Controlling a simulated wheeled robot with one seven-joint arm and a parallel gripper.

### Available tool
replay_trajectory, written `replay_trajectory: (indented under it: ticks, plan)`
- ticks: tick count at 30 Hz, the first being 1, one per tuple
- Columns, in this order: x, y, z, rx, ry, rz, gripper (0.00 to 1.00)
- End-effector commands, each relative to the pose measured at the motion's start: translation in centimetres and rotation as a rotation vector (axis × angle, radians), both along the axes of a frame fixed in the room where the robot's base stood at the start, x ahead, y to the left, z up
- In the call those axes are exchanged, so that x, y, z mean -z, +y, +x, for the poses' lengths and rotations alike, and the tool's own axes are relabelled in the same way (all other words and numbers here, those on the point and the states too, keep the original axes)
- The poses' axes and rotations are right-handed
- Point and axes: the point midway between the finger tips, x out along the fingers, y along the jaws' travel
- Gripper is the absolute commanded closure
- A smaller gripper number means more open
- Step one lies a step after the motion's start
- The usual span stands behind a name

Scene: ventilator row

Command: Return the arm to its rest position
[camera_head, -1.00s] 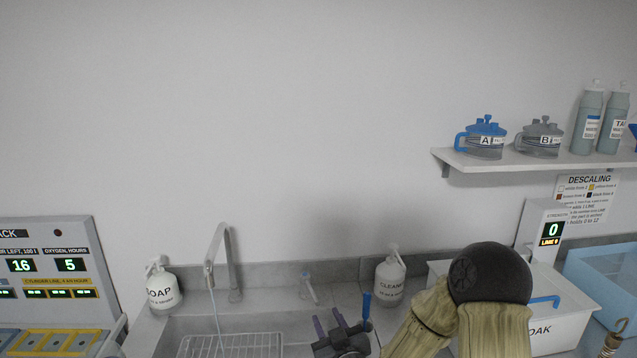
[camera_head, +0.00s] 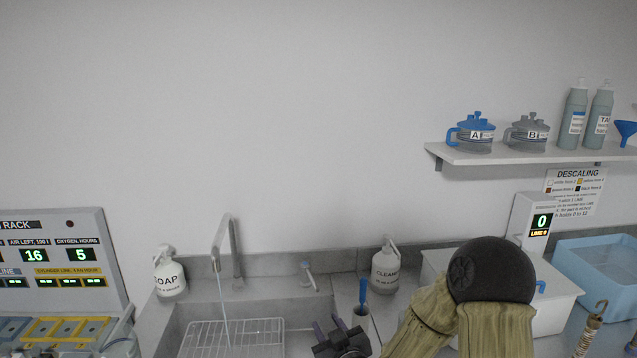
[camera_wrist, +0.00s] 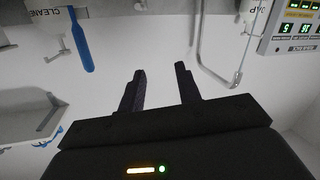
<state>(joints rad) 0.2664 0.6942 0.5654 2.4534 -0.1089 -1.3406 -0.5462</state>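My gripper (camera_head: 328,328) is low in the middle of the head view, in front of the sink. My bent arm rises to its right. In the wrist view the two dark fingers of my gripper (camera_wrist: 160,72) stand apart, with nothing between them. The gripper is open and empty, and no object touches the fingertips.
The sink holds a wire rack (camera_head: 232,338) under a tap (camera_head: 228,250). A soap bottle (camera_head: 169,275), a cleaner bottle (camera_head: 385,268) and a blue-handled brush (camera_head: 362,295) stand around it. A soak tank (camera_head: 560,305) is behind my arm. A shelf (camera_head: 520,157) holds jugs and bottles.

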Motion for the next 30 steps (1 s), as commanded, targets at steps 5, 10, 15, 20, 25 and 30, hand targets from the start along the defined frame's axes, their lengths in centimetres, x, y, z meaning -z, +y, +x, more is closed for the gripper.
replay_trajectory:
  ticks: [5, 10, 15, 20, 25, 30]
  plan:
    - [0.8, -0.2, -0.5, -0.015, 0.085, -0.036, 0.66]
    - [1.9, -1.0, -1.4, -0.019, 0.203, -0.077, 0.66]
    - [3.0, -2.8, -3.3, 0.008, 0.382, -0.128, 0.66]
    - [3.7, -5.2, -6.0, 0.07, 0.575, -0.158, 0.66]
    - [3.7, -8.0, -9.6, 0.165, 0.775, -0.16, 0.66]
    - [3.2, -10.4, -13.7, 0.268, 0.958, -0.136, 0.66]
